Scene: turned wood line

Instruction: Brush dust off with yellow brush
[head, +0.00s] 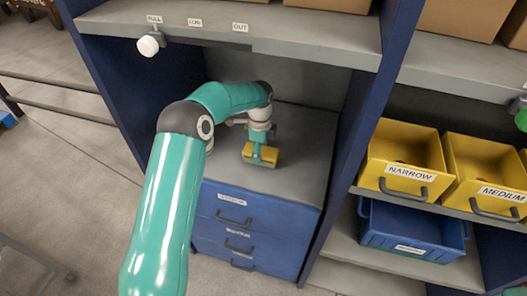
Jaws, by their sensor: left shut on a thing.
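The yellow brush (260,160) is low over the grey top (305,172) of the blue drawer cabinet, under the shelf. It has a yellow block and a greenish part above it. My left gripper (259,138) is above the brush and shut on it. My left arm comes in from below and bends over the cabinet top. I cannot tell whether the brush touches the surface. No dust can be made out at this size. My right gripper is not in view.
Blue uprights (350,150) stand on both sides of the bay, with a grey shelf (330,35) above. A white knob (149,45) hangs at that shelf's left. Yellow bins marked NARROW (375,178) and MEDIUM (470,190) stand right, above a blue bin (395,240). The cabinet top's right side is clear.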

